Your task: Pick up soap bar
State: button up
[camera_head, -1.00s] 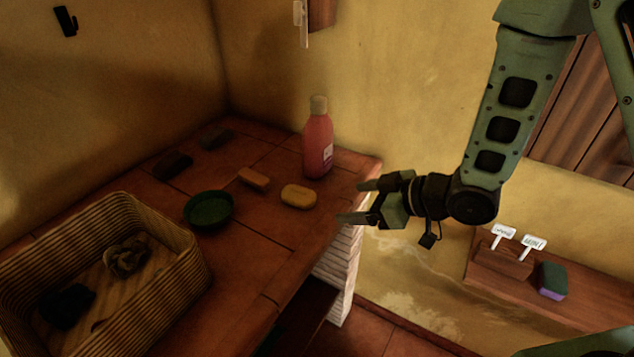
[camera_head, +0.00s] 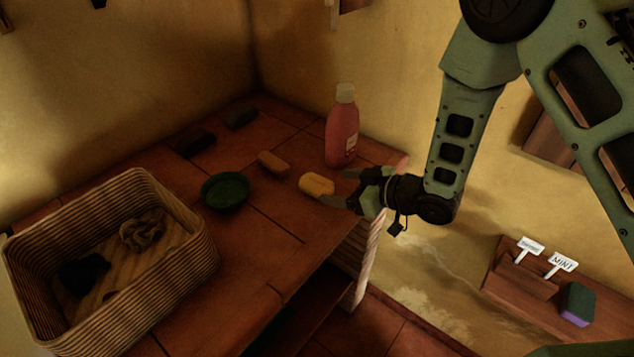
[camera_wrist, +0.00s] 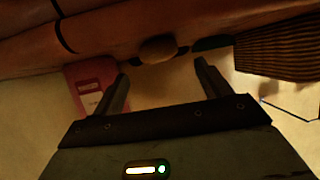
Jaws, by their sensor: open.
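A yellow rounded soap bar (camera_head: 316,184) lies on the red-tiled counter near its right edge. A smaller orange-brown bar (camera_head: 273,163) lies to its left and a little farther back. My gripper (camera_head: 338,187) is open and empty, just to the right of the yellow bar, with its fingers pointing at it. In the wrist view the bar (camera_wrist: 158,49) shows beyond and between the two open fingertips (camera_wrist: 161,70). I cannot tell whether a fingertip touches it.
A pink bottle (camera_head: 342,130) stands close behind my gripper, and left of the fingers in the wrist view (camera_wrist: 88,88). A green dish (camera_head: 226,190), a woven basket (camera_head: 185,265) and two dark blocks (camera_head: 195,143) are on the counter. A lower shelf with signs (camera_head: 530,250) is at right.

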aim_at(327, 186)
jog(key=shift+f+p+x, duration=0.2)
jog(key=shift+p+x, duration=0.7)
jog(key=shift+x, duration=2.1)
jog(key=shift+s, duration=0.1)
jog(key=c, duration=1.1)
